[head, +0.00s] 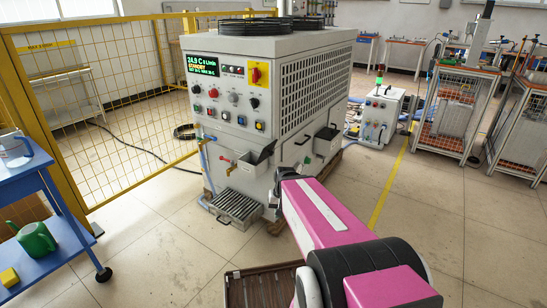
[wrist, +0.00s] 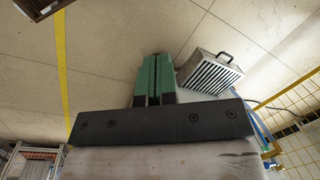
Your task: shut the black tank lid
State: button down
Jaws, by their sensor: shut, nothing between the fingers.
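In the head view, a small box with a black lid (head: 327,132) is mounted low on the right side of the grey heater cabinet (head: 262,90). The lid looks slightly raised, but it is too small to be sure. A dark tilted flap (head: 262,152) is on an open grey trough at the cabinet's front; I cannot tell whether it is the tank lid. My gripper (wrist: 153,78) shows in the wrist view with its green fingers together and empty, above the floor. In the head view my pink arm reaches to the cabinet's lower front corner and mostly hides the gripper.
A slatted grey tray (head: 238,207) juts from the cabinet's lower front; it also shows right of my fingers in the wrist view (wrist: 210,72). A yellow mesh fence (head: 120,80) and blue cart (head: 40,225) stand left. The floor right of my arm is clear.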

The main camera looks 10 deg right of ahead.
jog(key=w+m+t+y, duration=0.3)
jog(key=w+m+y, duration=0.8)
jog(key=m, duration=0.1)
jog(key=w+d+r+m+t+y, duration=0.2)
jog(key=w+d+m+t, duration=0.2)
jog(key=d+m+t, duration=0.25)
jog(key=w+d+r+m+t+y, duration=0.2)
jog(key=w+d+m+t, duration=0.2)
jog(key=d+m+t, duration=0.3)
jog(key=w+a+r+n+g, duration=0.1)
jog(key=w+a+r, duration=0.4)
jog(key=w+a, duration=0.3)
jog(key=shift+w+a, duration=0.15)
jog(key=shift+a, duration=0.05)
jog(key=shift+r, duration=0.1)
jog(key=shift+r, duration=0.1)
